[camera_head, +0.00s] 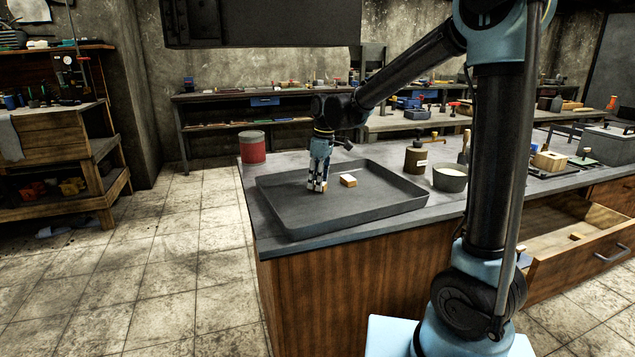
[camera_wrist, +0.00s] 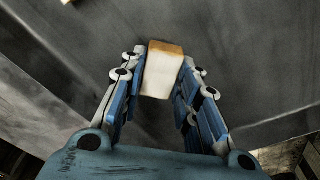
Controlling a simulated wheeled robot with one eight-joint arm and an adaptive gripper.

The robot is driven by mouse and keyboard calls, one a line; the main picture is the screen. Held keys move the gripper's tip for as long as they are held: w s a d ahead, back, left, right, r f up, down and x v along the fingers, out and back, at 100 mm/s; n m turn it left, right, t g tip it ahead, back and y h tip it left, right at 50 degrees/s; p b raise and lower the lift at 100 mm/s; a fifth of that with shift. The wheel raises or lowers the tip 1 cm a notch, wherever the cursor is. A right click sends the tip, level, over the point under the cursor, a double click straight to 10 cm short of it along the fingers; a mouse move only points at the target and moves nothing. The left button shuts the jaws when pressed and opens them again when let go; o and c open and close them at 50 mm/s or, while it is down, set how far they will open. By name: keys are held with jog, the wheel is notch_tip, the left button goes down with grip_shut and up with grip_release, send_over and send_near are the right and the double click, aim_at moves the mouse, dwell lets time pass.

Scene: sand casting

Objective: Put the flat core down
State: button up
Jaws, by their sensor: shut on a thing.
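My gripper (camera_head: 317,187) points down inside the dark grey tray (camera_head: 275,215), toward its left part. In the wrist view, my gripper (camera_wrist: 160,85) is shut on the flat core (camera_wrist: 162,76), a pale cream block with a tan end, held between the blue fingers. In the head view the fingers mostly hide this core. I cannot tell whether its underside touches the tray floor. Another small pale block with a tan side (camera_head: 348,181) lies in the tray just right of my gripper.
The tray sits on a grey-topped wooden bench (camera_head: 350,285). A red can (camera_head: 252,148) stands behind the tray. A brown pot (camera_head: 415,161) and a grey pan (camera_head: 450,179) stand to its right. A drawer (camera_head: 580,250) is open at the right. The tray's right side is bare.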

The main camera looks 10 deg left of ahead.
jog(key=shift+f, duration=0.15)
jog(key=o, duration=1.1)
jog(key=shift+r, duration=0.2)
jog(key=r, duration=0.4)
jog(key=d+r, duration=0.1)
jog(key=r, duration=0.6)
jog(key=shift+s+d+r, duration=0.15)
jog(key=shift+d+r, duration=0.1)
jog(key=shift+r, duration=0.15)
jog(key=s+d+f+m, duration=0.2)
jog(key=s+d+m, duration=0.1)
jog(key=d, duration=0.5)
jog(key=s+d+f+m+t, duration=0.1)
jog(key=s+d+m, duration=0.1)
jog(key=d, duration=0.6)
jog(key=s+d+f+m, duration=0.2)
jog(key=s+d+m, duration=0.1)
jog(key=d, duration=0.6)
jog(key=s+d+f+m, duration=0.2)
jog(key=s+d+f, duration=0.2)
jog(key=s+f, duration=0.1)
jog(key=s+d+f+m+h, duration=0.1)
jog(key=s+d+f+m, duration=0.2)
jog(key=s+d+f, duration=0.2)
jog(key=s+d+f+m+t, duration=0.1)
jog(key=s+d+f+m, duration=0.2)
jog(key=s+d+f, duration=0.2)
jog(key=shift+d, duration=0.1)
